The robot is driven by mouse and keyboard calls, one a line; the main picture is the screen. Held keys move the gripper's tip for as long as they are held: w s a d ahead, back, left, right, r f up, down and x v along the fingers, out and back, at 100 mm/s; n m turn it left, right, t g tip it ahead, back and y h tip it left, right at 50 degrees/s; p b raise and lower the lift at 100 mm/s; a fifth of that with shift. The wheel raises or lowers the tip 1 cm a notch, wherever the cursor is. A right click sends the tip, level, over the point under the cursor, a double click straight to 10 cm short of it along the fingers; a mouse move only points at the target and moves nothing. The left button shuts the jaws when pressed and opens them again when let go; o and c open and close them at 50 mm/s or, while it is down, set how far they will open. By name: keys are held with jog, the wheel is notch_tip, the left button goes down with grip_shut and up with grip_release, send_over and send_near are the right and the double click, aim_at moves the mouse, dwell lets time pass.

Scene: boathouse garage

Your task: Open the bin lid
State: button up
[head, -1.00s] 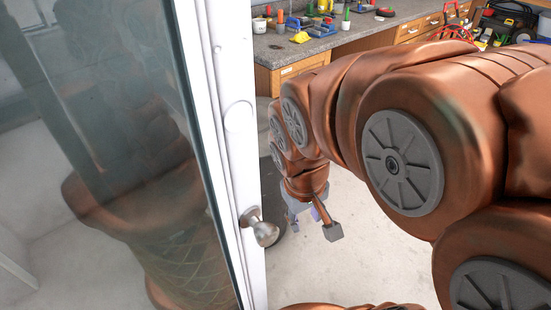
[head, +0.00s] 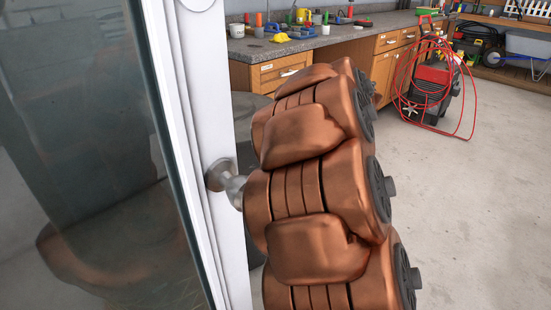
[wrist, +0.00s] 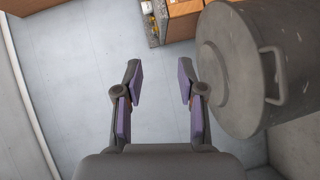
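The grey metal bin (wrist: 236,80) is at the right of the wrist view, with a round rim and a bar-like handle (wrist: 275,76) on its right part. Its lid looks closed. In the head view a grey rounded part (head: 246,104), apparently the bin, shows between the white door frame and my arm; the rest is hidden. My gripper (wrist: 160,85) is open and empty in the wrist view, with its purple-padded fingers apart over pale floor, to the left of the bin and not touching it. My gripper is hidden behind my arm in the head view.
A glass door with a white frame (head: 200,130) and a round knob (head: 226,182) stands close at left, right beside my arm. A workbench (head: 340,38) with tools is behind. A red hose machine (head: 432,85) stands at back right. Floor at right is clear.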

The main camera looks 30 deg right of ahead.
jog(key=a+f+n+y+b, duration=0.2)
jog(key=f+n+y+b, duration=0.25)
jog(key=f, duration=0.55)
jog(key=a+f+n+y+b, duration=0.2)
jog(key=f+n+y+b, duration=0.25)
jog(key=f, duration=0.45)
jog(key=shift+b+x, duration=1)
jog(key=shift+x, duration=3.2)
jog(key=shift+a, duration=0.15)
jog(key=shift+c, duration=0.3)
grip_shut()
